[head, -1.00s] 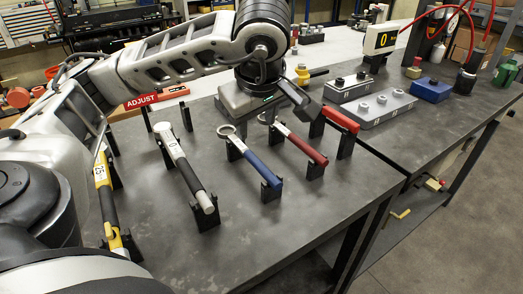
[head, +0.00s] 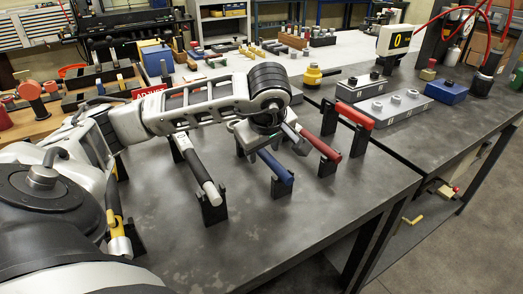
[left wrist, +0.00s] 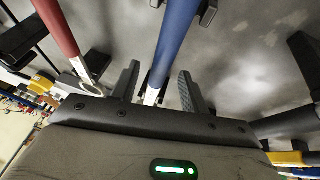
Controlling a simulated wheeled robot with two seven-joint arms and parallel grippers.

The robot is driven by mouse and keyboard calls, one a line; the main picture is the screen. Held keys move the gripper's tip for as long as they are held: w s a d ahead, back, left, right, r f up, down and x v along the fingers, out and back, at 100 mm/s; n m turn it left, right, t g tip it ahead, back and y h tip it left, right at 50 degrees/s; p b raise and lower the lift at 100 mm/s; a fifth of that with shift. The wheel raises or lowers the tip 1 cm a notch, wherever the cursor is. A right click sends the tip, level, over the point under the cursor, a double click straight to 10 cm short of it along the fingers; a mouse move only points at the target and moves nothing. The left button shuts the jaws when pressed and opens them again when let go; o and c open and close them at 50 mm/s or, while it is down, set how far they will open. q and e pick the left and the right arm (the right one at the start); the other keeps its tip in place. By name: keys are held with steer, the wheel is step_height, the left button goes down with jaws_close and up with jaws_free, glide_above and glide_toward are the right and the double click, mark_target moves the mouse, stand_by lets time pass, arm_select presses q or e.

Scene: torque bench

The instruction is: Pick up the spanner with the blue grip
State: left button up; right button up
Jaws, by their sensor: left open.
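The spanner with the blue grip (head: 278,174) lies across black stands on the bench, its ring end hidden behind my left gripper (head: 268,145). In the left wrist view the blue grip (left wrist: 176,38) runs up and away, and its silver shank (left wrist: 152,96) shows between the two fingers of my left gripper (left wrist: 159,76). The left gripper is open, with one finger on each side of the spanner and a gap visible on both sides. I cannot tell how far the fingers reach down past it. My right gripper is not in view.
A red-grip spanner (head: 323,148) rests close to the right of the blue one, and a black-grip tool (head: 197,170) to its left. A red-handled tool (head: 354,115) and grey blocks (head: 391,107) stand farther right. The front of the bench (head: 290,222) is clear.

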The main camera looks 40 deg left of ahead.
arm_select(q)
steer(key=shift+f+b, duration=0.3)
steer(key=shift+b, duration=0.05)
stand_by(0.5)
jaws_close()
